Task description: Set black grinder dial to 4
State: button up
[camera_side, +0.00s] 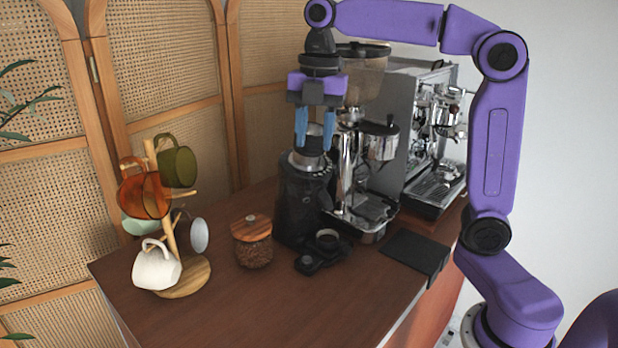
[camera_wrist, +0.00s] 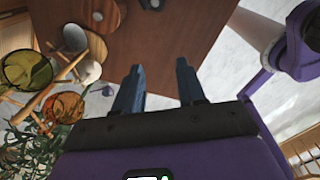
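The black grinder (camera_side: 297,205) stands upright on the counter in the side view. Its ringed dial collar (camera_side: 308,162) is near the top, with marks too small to read. My gripper (camera_side: 315,146) points down just above the grinder's top, its two blue fingers apart. A clear and metallic top part of the grinder shows between and below the fingers; I cannot tell whether they touch it. In the wrist view, my gripper (camera_wrist: 160,68) is also open, with nothing held between the fingers. The dial is not visible there.
A second, chrome grinder (camera_side: 347,165) and an espresso machine (camera_side: 410,125) stand close on the right. A wood-lidded bean jar (camera_side: 253,252) and a mug tree (camera_side: 181,278) stand left. A black mat (camera_side: 410,252) lies right. The front counter (camera_side: 300,310) is clear.

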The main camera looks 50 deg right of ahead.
aim_at(308, 185)
jog(key=w+d+r+n, duration=0.4)
jog(key=d+r, duration=0.1)
jog(key=f, duration=1.1)
jog(key=w+f, duration=0.1)
jog(key=f, duration=0.5)
jog(key=shift+a+f, duration=0.3)
jog(key=shift+a, duration=0.05)
grip_shut()
